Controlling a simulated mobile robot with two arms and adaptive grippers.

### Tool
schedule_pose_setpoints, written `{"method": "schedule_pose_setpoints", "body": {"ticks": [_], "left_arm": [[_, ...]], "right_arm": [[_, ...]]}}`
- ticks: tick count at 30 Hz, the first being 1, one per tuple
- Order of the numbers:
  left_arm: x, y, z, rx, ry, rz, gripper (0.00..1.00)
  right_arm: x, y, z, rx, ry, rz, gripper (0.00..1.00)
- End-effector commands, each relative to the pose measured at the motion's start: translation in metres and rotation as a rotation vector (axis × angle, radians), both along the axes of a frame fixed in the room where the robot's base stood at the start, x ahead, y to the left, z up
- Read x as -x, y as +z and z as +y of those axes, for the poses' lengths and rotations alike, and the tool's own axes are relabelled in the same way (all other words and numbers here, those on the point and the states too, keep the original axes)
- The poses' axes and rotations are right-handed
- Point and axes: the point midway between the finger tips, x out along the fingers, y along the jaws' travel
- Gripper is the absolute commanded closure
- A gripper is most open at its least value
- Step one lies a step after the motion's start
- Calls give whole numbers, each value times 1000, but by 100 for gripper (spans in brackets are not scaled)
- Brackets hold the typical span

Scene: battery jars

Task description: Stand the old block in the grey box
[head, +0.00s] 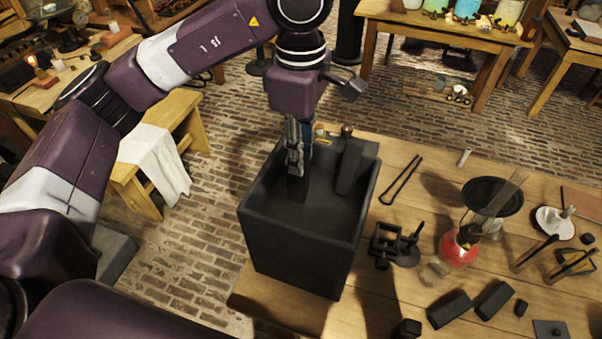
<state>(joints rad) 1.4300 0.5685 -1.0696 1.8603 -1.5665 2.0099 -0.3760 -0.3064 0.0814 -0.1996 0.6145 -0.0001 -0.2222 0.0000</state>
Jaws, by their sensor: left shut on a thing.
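The grey box (292,248), dark and open-topped, stands on the wooden table near its left edge. My left gripper (296,165) comes down from above into the box's mouth near its back left. It is shut on a dark block (297,188), which hangs roughly upright inside the box. The block's lower end is hard to make out against the dark interior, so I cannot tell whether it touches the floor. Another dark slab (351,165) stands slightly tilted at the box's back right. My right gripper is not in view.
Tongs (401,181), a black clamp-like stand (388,244), a round red flask (458,248) and a black dish (492,196) stand right of the box. Dark blocks (449,308) lie at the table's front. Brick floor lies left of the table.

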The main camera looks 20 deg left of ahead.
Motion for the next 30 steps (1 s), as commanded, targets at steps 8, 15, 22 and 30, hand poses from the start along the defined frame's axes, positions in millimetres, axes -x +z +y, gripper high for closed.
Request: {"method": "schedule_pose_setpoints", "body": {"ticks": [8,15,22,30], "left_arm": [[0,-30,0,1,0,-1,100],[1,-61,0,0,-1,1,100],[0,-68,0,0,-1,-3,100],[0,-71,0,0,-1,-2,75]], "right_arm": [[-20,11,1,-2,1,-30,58],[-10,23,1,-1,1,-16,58],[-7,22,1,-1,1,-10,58],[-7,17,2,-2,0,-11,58]]}}
